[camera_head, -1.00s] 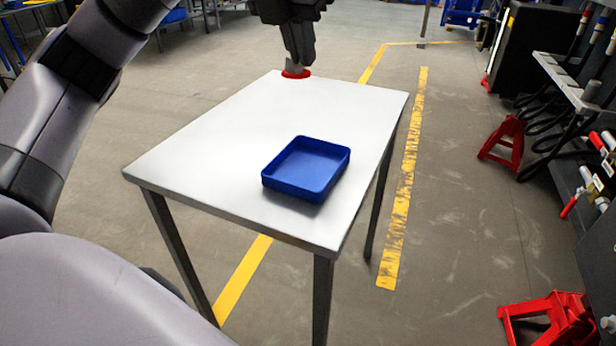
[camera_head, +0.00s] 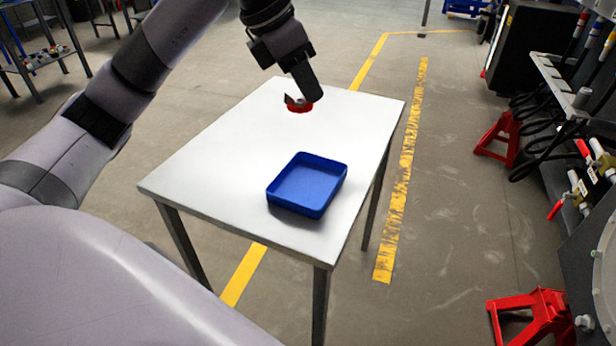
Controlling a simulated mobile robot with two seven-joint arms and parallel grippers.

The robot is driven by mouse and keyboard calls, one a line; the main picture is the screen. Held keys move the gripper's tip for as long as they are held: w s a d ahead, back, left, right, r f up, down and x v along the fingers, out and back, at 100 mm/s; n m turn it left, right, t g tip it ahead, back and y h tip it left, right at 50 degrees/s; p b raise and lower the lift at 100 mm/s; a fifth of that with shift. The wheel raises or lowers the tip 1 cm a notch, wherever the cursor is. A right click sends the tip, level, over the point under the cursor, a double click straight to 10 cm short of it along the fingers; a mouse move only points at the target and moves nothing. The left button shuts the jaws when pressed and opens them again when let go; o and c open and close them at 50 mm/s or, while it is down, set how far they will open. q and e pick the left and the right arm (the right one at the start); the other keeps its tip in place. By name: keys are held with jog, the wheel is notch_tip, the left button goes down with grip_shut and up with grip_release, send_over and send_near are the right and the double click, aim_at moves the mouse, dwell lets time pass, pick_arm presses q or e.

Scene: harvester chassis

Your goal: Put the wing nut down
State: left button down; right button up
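The wing nut (camera_head: 299,106) shows as a small red piece with a grey part at its upper left. It is over the far part of the white table (camera_head: 230,150). My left gripper (camera_head: 307,94) reaches down at a tilt from the upper left, and its dark fingers hide part of the wing nut. The gripper appears shut on it. I cannot tell whether the wing nut touches the tabletop. My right gripper is not in view.
An empty blue tray (camera_head: 309,188) stands on the near right part of the table. The tabletop left of it is clear. Red stands (camera_head: 499,139) and a dark machine with hoses are at the right, beyond a yellow floor line.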

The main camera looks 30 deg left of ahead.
pick_arm(q)
notch_tip(320, 180, down, 14)
jog(key=b, duration=0.2)
jog(key=shift+f+b, duration=0.15)
jog(key=shift+b, duration=0.15)
jog(key=shift+f+b, duration=0.4)
jog(key=shift+f, duration=2.2)
jog(key=shift+f, duration=0.15)
jog(key=c, duration=1.3)
grip_release()
